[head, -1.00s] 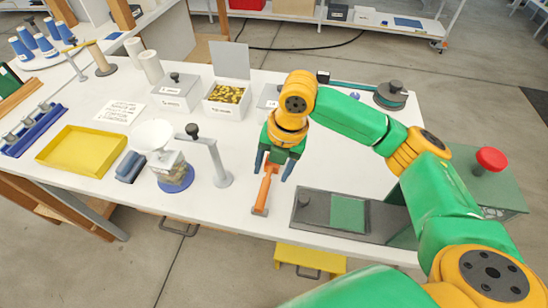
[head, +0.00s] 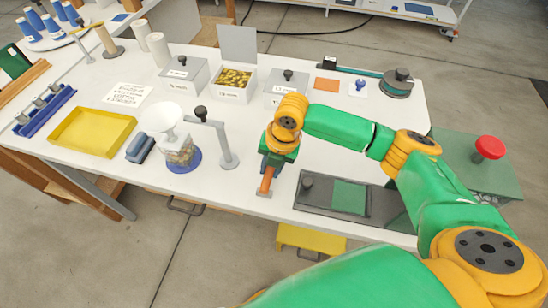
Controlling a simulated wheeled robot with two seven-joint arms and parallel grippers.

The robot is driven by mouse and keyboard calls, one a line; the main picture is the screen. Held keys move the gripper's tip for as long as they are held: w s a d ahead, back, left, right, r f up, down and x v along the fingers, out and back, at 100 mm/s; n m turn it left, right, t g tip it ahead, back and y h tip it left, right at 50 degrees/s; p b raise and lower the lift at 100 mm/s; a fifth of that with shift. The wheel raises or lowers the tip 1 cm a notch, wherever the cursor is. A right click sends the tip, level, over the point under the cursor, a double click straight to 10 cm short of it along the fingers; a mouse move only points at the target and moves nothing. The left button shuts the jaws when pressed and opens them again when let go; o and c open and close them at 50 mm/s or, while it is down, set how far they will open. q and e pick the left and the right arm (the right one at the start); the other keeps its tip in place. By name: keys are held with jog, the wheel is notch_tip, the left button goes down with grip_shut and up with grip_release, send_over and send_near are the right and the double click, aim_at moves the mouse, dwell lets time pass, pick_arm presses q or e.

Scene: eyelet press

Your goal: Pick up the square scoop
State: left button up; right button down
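The square scoop (head: 266,182) is the orange tool with a greyish lower end, lying near the table's front edge, left of the dark tray-like plate. My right gripper (head: 273,168) is down over its upper part, with one finger on each side of the orange handle. The fingers look drawn in against it, and the gripper hides the rest of the scoop. The scoop still appears to rest on the table. My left gripper is not in view.
A grey plate with a green pad (head: 349,196) lies right of the scoop. A post stand (head: 229,160) and a funnel over a jar (head: 180,152) stand left. A bin of brass pieces (head: 234,79) and lidded boxes are behind. A red-knobbed press (head: 488,148) is at right.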

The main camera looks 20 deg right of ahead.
aim_at(267, 169)
notch_tip(267, 169, up, 4)
jog(key=p, duration=0.4)
jog(key=shift+f, duration=0.15)
jog(key=s+d+r+p, duration=0.5)
jog(key=s+r, duration=0.4)
jog(key=s, duration=0.4)
jog(key=shift+r+p, duration=0.15)
jog(key=shift+p, duration=0.7)
